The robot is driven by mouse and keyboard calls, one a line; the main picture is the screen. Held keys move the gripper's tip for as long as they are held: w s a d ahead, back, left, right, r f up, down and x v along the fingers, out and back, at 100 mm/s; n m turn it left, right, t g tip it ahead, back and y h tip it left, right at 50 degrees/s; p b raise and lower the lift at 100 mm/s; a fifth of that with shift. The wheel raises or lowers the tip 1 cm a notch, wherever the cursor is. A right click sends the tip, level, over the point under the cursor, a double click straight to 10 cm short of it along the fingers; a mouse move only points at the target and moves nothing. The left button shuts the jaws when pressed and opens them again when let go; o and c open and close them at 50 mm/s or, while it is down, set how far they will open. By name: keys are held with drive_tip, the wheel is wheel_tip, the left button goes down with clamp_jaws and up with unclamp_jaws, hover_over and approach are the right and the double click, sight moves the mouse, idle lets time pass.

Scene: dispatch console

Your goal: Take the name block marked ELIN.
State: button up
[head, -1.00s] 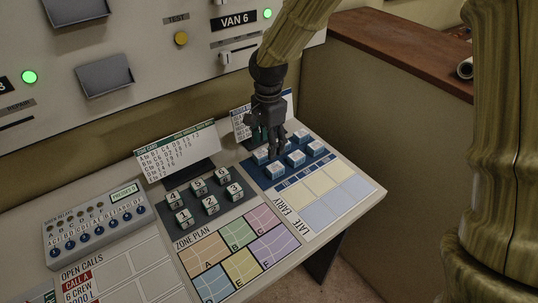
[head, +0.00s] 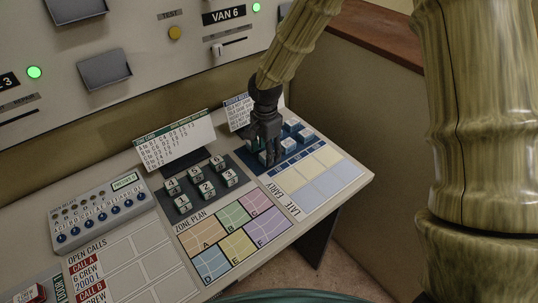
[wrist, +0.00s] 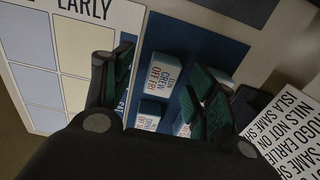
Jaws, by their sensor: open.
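Several small white-and-blue name blocks stand on the blue mat (wrist: 215,45) at the right end of the console. In the wrist view, the nearest readable block (wrist: 166,73) shows "CREW OFF FRI" under a name too blurred to read. Another block (wrist: 149,114) sits beside it, and more are partly hidden behind a finger. I cannot tell which block is marked ELIN. My gripper (head: 271,160) is open and empty, low over the near-left part of the blocks. In the wrist view, its green-padded fingers (wrist: 160,70) stand either side of the "CREW OFF FRI" block.
Numbered blocks (head: 206,189) stand left of my gripper. The EARLY/LATE grid (head: 318,177) in front is clear. A wall panel rises behind.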

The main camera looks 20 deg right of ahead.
drive_tip(key=f, duration=0.2)
drive_tip(key=shift+w+f, duration=0.4)
drive_tip(key=shift+s+r, duration=0.1)
drive_tip(key=shift+s, duration=0.15)
drive_tip(key=shift+w, duration=0.15)
drive_tip(key=shift+c, duration=0.6)
drive_tip(key=c, duration=0.9)
